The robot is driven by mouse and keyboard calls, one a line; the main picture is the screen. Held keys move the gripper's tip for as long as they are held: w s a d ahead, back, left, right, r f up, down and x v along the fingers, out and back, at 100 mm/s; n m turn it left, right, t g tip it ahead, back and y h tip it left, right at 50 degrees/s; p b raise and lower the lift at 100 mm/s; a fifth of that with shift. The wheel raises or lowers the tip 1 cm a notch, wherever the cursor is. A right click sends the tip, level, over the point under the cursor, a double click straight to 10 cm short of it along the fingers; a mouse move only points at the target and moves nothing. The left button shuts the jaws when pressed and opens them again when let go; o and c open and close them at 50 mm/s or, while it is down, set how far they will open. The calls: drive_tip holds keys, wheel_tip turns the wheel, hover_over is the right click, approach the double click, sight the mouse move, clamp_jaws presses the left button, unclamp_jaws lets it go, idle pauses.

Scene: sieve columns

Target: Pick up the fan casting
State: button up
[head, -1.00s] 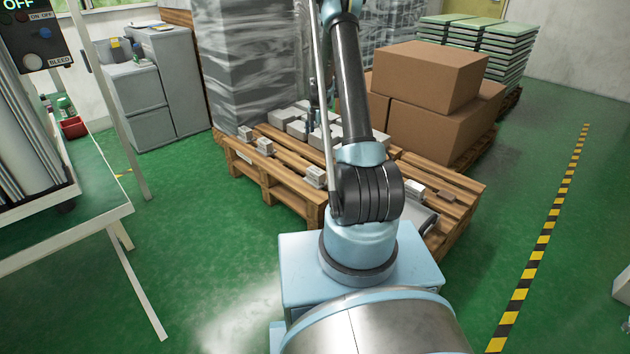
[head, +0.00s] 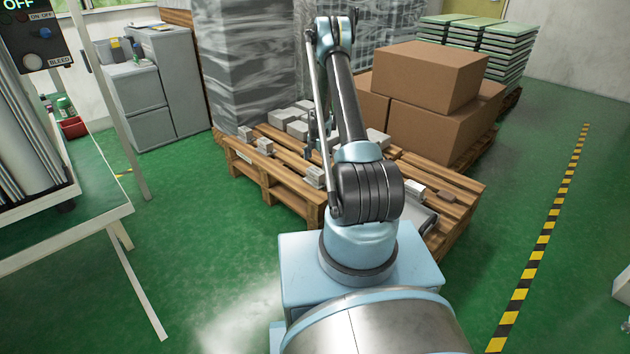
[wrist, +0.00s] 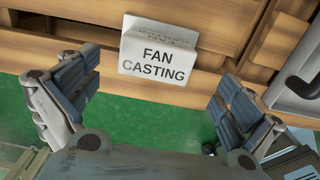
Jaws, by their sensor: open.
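A white block labelled "FAN CASTING" (wrist: 158,62) sits near the edge of the wooden pallet in the wrist view. Its lettered face is towards me. My gripper (wrist: 156,82) is open, with one blue-grey finger to the left and one to the right of the casting in the picture. Nothing is between the fingers, and neither appears to touch the casting. In the head view my gripper is mostly hidden behind my arm. A small light block (head: 315,177) stands at the pallet's front edge there; its lettering is too small to read.
The wooden pallet (head: 270,182) also bears several pale blocks. Cardboard boxes (head: 425,78) stand at its right, and a wrapped stack (head: 235,65) at the back left. A table (head: 100,218) is at the left.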

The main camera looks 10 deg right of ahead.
sight(316, 171)
drive_tip(key=shift+a+f, duration=0.15)
drive_tip(key=shift+f, duration=1.95)
drive_tip(key=shift+a+f, duration=0.1)
drive_tip(key=shift+f, duration=2)
drive_tip(key=shift+c, duration=0.2)
drive_tip(key=c, duration=1.5)
drive_tip(key=shift+r, duration=0.2)
